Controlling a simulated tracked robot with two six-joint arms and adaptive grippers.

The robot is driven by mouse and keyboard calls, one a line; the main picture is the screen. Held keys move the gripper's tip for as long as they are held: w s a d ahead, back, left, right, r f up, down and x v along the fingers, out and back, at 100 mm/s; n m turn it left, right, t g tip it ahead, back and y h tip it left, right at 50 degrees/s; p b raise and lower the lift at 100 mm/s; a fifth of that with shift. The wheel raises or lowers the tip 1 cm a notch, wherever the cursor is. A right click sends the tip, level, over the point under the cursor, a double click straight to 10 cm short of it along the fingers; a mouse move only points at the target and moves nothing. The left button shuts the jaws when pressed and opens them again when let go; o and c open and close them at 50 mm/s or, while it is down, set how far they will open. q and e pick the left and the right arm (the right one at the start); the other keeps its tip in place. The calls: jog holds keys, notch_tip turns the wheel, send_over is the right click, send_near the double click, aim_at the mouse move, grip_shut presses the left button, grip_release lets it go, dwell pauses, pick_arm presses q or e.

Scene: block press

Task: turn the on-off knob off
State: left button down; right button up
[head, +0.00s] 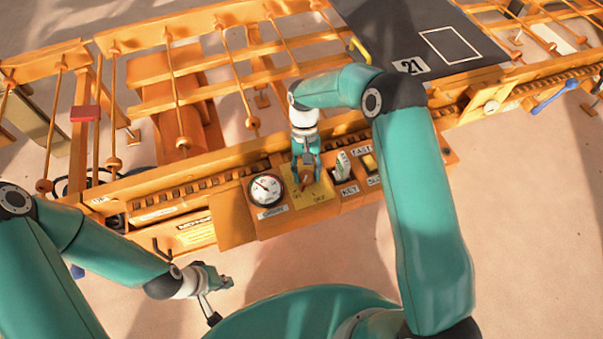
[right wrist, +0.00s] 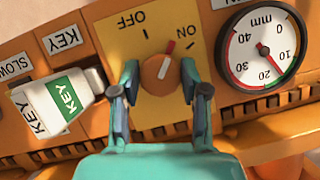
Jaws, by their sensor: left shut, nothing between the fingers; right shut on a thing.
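The on-off knob (right wrist: 158,70) is a round orange knob on a yellow plate (right wrist: 205,17) marked OFF and ON. Its red-tipped pointer stands between the OFF and ON ticks, a little nearer ON. My right gripper (right wrist: 160,72) is shut on the knob, with one finger on each side of it. In the head view, the right gripper (head: 304,172) reaches down over the yellow plate (head: 322,190) and largely hides the knob. My left gripper (head: 222,283) is shut and empty, low in front of the orange machine, away from the panel.
A round gauge (head: 266,189) sits left of the yellow plate. A white key with a green label (right wrist: 62,105) sits in the KEY socket on its other side. Orange rails and rods stand behind the panel. The floor in front is clear.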

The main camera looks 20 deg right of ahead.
jog(key=shift+w+d+r, duration=0.15)
jog(key=shift+w, duration=0.2)
jog(key=o, duration=1.1)
jog(key=shift+s, duration=0.1)
jog(key=v, duration=1.1)
jog(key=shift+r, duration=0.3)
